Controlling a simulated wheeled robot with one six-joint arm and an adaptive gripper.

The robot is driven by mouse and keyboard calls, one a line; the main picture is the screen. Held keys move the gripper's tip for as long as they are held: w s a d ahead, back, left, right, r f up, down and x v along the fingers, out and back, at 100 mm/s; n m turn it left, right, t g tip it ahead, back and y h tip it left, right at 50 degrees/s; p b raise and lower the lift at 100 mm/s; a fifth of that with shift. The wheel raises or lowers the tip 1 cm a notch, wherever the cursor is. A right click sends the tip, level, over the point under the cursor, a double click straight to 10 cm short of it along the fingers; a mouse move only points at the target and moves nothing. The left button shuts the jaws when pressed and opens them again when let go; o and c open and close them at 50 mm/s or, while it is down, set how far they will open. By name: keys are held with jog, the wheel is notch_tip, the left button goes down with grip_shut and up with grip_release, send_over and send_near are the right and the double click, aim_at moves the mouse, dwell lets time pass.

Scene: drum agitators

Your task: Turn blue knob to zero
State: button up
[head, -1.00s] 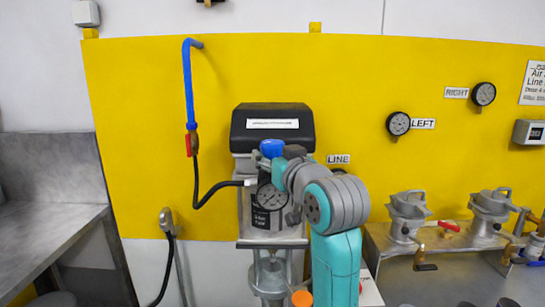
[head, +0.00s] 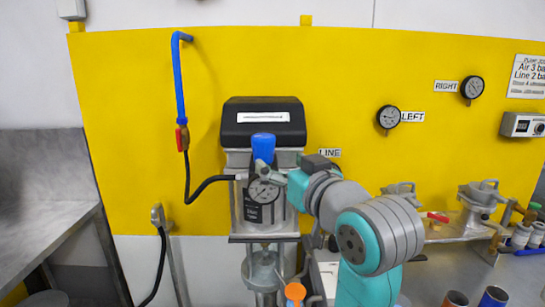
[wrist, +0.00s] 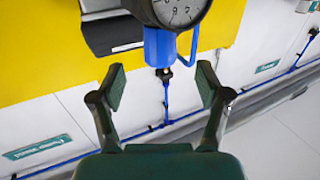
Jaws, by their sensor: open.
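The blue knob (head: 263,148) stands upright above the round pressure gauge (head: 263,191), in front of the black-topped pump unit (head: 262,122). My gripper (head: 268,172) is just below the knob's body in the head view, in front of the unit; its fingers are small and partly hidden there. In the wrist view my gripper (wrist: 160,80) has its two fingers wide apart and nothing between the pads. The blue knob (wrist: 159,47) shows between and beyond the fingertips, apart from both pads. The gauge (wrist: 180,10) is cut by the top edge, so its needle cannot be read.
A black hose (head: 205,184) runs from the red valve (head: 182,139) to the unit's left side. An orange cap (head: 295,292) sits low in front. Metal lidded vessels (head: 480,203) stand at right. A steel table (head: 45,220) is at left.

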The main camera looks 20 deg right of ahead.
jog(key=shift+s+d, duration=0.1)
jog(key=shift+s, duration=1.15)
notch_tip(320, 180, down, 20)
jog(key=s+m, duration=0.1)
jog(key=s+f+g+h, duration=0.1)
jog(key=s+f, duration=0.4)
jog(key=f, duration=0.3)
jog(key=s+f+g, duration=0.1)
jog(key=s+f, duration=0.4)
jog(key=f, duration=0.2)
jog(key=s+f, duration=0.9)
jog(key=s, duration=0.6)
jog(key=s+a+g, duration=0.1)
jog(key=s, duration=1.4)
jog(key=shift+s+f+h, duration=0.3)
jog(key=shift+s+f, duration=0.05)
jog(key=shift+s, duration=0.05)
